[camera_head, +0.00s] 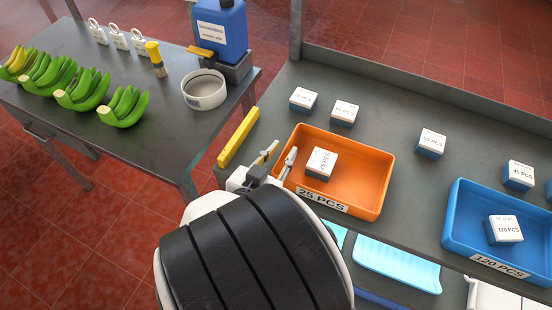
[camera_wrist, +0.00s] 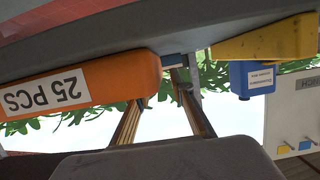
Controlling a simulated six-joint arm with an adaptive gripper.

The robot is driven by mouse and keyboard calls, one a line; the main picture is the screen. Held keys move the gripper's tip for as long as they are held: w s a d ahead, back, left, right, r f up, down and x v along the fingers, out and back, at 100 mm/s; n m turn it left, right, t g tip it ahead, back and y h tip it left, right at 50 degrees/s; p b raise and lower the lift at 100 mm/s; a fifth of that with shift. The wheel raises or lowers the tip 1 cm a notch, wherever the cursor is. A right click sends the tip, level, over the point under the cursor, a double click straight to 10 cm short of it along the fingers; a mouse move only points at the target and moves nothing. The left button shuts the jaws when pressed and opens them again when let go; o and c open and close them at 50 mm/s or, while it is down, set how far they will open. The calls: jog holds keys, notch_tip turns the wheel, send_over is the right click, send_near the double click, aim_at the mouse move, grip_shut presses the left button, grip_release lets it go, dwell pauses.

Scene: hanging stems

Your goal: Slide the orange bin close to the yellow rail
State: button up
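The orange bin (camera_head: 372,180), labelled 25 PCS, sits on the grey shelf and holds one white-topped box (camera_head: 321,162). The yellow rail (camera_head: 238,137) lies left of the bin along the shelf's left side, with a gap of bare shelf between them. My gripper (camera_head: 281,153) is at the bin's left wall, its fingers apart. One finger overlaps the wall in the picture; the other is on the rail side. In the wrist view the bin (camera_wrist: 125,75) is at left and the rail (camera_wrist: 265,42) at upper right. Whether the fingers touch the wall is unclear.
A blue bin (camera_head: 455,222) labelled 120 PCS stands to the right. Several small boxes, such as one box (camera_head: 431,143), stand behind. A side table (camera_head: 150,85) at left carries bananas, a white bowl (camera_head: 204,90) and a blue canister (camera_head: 220,28).

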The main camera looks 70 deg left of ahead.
jog(key=shift+x, duration=1.5)
grip_shut()
